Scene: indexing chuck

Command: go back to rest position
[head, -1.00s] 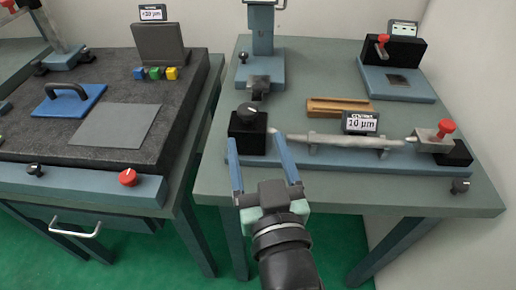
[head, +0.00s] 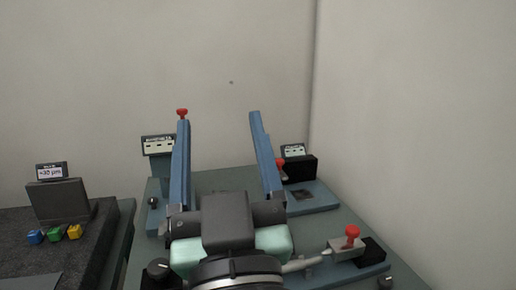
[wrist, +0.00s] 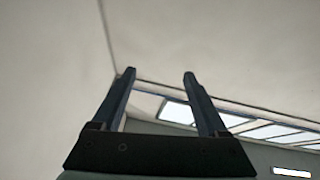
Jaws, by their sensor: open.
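My gripper (head: 217,118) is open and empty, raised high with its two blue fingers pointing up in the head view. In the wrist view my gripper (wrist: 160,76) shows the fingers apart with nothing between them, against wall and ceiling. Behind and below it is the bench with the indexing chuck; the chuck's black block with a dark knob (head: 157,270) shows at lower left of my wrist. The shaft (head: 303,263) between the chuck and the red-knobbed tailstock (head: 347,245) is mostly hidden by my gripper.
A granite table (head: 95,235) with a grey block and colored cubes (head: 55,234) stands at left. A stand with a display (head: 158,146) and a blue-based fixture (head: 312,197) are at the bench's back. Bare walls surround the raised gripper.

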